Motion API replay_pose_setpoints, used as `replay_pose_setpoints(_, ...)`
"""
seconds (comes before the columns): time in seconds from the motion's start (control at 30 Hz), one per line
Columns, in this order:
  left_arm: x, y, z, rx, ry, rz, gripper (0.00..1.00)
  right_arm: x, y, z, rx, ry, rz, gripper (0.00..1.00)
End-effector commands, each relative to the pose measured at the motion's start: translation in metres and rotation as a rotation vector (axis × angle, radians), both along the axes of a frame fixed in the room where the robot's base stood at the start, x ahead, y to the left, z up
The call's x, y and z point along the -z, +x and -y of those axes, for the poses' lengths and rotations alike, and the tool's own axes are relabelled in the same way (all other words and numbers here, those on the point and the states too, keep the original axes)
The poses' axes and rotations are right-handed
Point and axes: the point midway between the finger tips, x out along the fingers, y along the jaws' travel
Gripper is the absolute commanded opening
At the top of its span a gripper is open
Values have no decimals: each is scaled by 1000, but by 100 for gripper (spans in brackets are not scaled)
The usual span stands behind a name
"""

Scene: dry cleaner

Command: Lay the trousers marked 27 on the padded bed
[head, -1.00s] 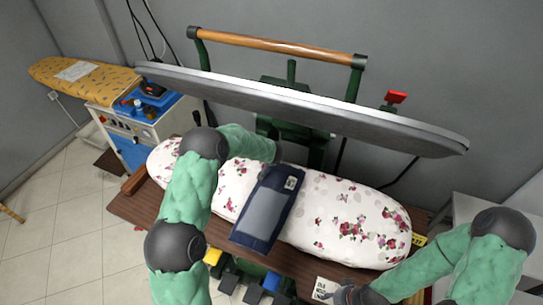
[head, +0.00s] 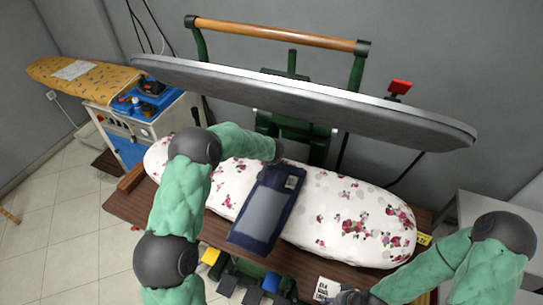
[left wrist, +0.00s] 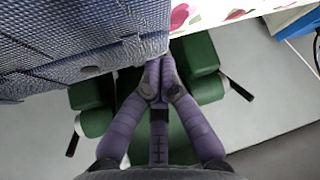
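The dark blue folded trousers (head: 262,215) lie across the middle of the floral padded bed (head: 355,222), their near end hanging toward the front edge. My left gripper (head: 290,155) is at the far edge of the trousers. In the left wrist view its fingers (left wrist: 160,72) are drawn together at the edge of the blue cloth (left wrist: 75,45), apparently pinching it. My right gripper (head: 345,298) is low at the front, by a printed card; its fingers are too unclear to judge.
The grey upper press plate (head: 300,100) is raised behind the bed, with a wooden handle (head: 280,34) above. The printed card (head: 327,289) lies on the wooden board's front edge. Coloured pedals (head: 228,284) are below. A yellow ironing board (head: 75,76) stands at the back left.

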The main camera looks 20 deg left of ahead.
Motion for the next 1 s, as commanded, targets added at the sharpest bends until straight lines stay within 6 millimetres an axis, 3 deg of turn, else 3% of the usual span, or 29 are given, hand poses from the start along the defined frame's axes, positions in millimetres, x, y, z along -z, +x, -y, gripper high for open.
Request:
replay_pose_setpoints(0.07,5,-4,2,2,-2,-10,0,0,0,0,0,0,0,40)
replay_pose_setpoints(0.23,-6,-9,4,2,-1,-7,0,0,0,0,0,0,0,40)
replay_pose_setpoints(0.7,-65,-49,19,1,-1,0,0,0,0,0,0,0,0,40)
replay_pose_setpoints(1.0,-90,-68,26,0,0,0,0,0,0,0,0,0,0,40)
